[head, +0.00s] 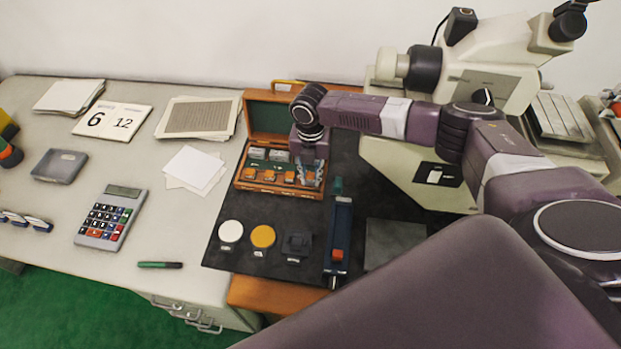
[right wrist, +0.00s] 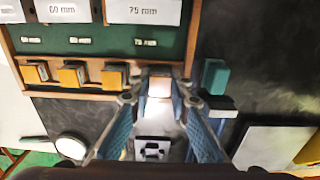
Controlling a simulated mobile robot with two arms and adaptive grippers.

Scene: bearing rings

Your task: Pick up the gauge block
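A wooden gauge block case (head: 239,184) with a green lining stands open on the dark mat. It holds a row of small orange pieces in front and grey blocks behind. Blocks marked 60 mm (right wrist: 68,11) and 75 mm (right wrist: 143,12) show in the right wrist view. My right gripper (head: 311,178) points down over the case's right end. In the right wrist view its blue fingers (right wrist: 158,98) are apart, with a pale, bright-faced block (right wrist: 160,87) between the tips. No grip on it is visible. My left gripper is out of view.
A microscope (head: 460,75) stands to the right. On the mat are a white disc (head: 231,231), a yellow disc (head: 263,237), a dark piece (head: 297,246) and a blue tool (head: 340,235). A calculator (head: 110,216) and papers lie left.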

